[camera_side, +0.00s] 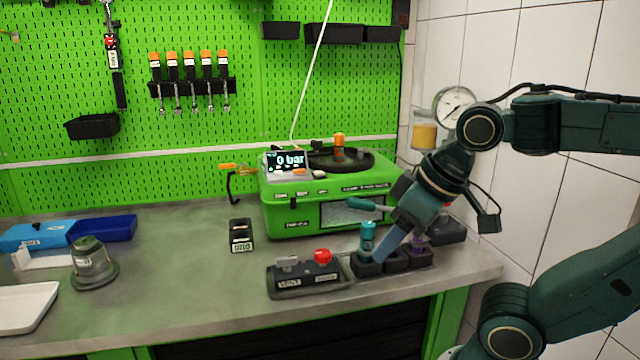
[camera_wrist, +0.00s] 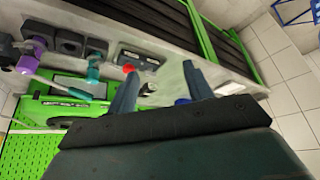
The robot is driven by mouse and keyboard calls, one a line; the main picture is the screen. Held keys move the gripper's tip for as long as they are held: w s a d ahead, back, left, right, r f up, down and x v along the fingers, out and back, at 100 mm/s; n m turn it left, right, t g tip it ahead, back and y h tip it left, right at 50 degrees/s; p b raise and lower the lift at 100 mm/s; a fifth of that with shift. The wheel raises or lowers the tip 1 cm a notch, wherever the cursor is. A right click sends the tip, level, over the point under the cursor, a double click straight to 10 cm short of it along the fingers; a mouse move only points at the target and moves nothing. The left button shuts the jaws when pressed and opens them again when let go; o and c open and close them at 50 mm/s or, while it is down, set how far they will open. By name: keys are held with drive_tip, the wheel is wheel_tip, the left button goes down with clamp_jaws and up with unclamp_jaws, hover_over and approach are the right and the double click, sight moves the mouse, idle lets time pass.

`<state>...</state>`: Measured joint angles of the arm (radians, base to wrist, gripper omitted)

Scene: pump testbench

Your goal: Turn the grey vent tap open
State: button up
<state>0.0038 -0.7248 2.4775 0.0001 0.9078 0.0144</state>
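The grey vent tap (camera_side: 287,263) sits on the left of a low dark block (camera_side: 303,289), with its bar handle lying roughly sideways. A red knob (camera_side: 322,256) stands to its right on the same block. In the wrist view the block (camera_wrist: 142,58) and red knob (camera_wrist: 129,69) show between and beyond the fingers; I cannot make out the tap's angle there. My gripper (camera_side: 380,254) is to the right of the tap, apart from it, over the small holders. In the wrist view my gripper (camera_wrist: 160,72) is open, with no object between its two blue fingers.
Dark holders with a teal fitting (camera_side: 367,238) and a purple fitting (camera_side: 419,243) stand right of the block. The green pump tester (camera_side: 290,222) is behind, its display reading 0 bar. A small black box (camera_side: 241,236) stands left. The bench front (camera_side: 200,315) is clear.

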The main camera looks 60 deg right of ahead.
drive_tip(key=shift+o, duration=1.2)
drive_tip(key=shift+w+r, duration=0.25)
drive_tip(key=shift+w, duration=0.15)
drive_tip(key=m+g, duration=0.6)
drive_tip(key=m, duration=0.3)
hover_over(286, 257)
drive_tip(key=shift+f, duration=1.5)
drive_tip(key=shift+f, duration=0.15)
wheel_tip(286, 257, down, 14)
drive_tip(key=shift+r, duration=0.25)
drive_tip(key=c, duration=1)
